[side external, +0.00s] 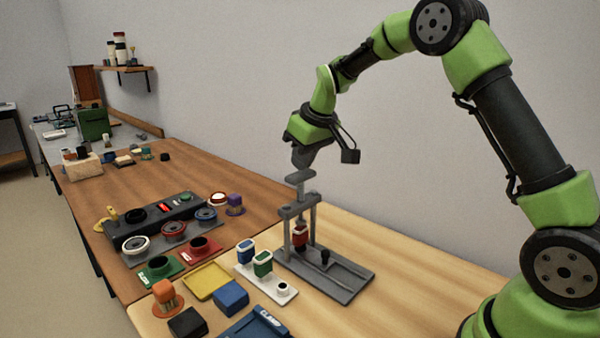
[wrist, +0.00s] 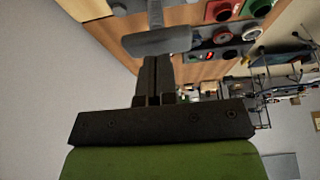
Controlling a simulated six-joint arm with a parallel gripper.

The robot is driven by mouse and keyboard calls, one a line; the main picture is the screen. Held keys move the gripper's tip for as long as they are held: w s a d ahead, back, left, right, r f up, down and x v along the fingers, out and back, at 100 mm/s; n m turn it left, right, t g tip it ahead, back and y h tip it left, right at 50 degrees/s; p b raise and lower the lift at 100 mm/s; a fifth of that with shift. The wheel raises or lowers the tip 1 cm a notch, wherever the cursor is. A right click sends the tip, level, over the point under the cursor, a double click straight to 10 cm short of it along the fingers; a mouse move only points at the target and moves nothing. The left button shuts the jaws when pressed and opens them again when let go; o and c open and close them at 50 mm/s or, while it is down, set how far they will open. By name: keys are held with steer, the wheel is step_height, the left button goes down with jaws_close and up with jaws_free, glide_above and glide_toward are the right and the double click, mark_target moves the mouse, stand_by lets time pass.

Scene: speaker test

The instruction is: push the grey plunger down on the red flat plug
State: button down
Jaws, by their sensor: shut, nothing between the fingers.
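The grey plunger (side external: 300,175) stands upright in a grey press frame (side external: 330,274), its flat head raised well above the crossbar. The red flat plug (side external: 300,236) sits below it, inside the frame between the posts. My gripper (side external: 303,163) is shut and empty, pointing down just above the plunger head. I cannot tell whether its tips touch the head. In the wrist view my closed fingers (wrist: 154,62) reach toward the grey plunger head (wrist: 157,42). The red plug is not distinguishable in the wrist view.
A white rack (side external: 268,283) with blue and green plugs stands left of the press. A yellow tray (side external: 208,280), a blue block (side external: 231,296) and an orange piece (side external: 167,297) lie nearer the front. A dark panel (side external: 150,216) with round sockets lies farther left.

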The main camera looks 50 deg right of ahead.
steer(key=shift+f, duration=0.95)
stand_by(1.0)
steer(key=shift+r, duration=3.55)
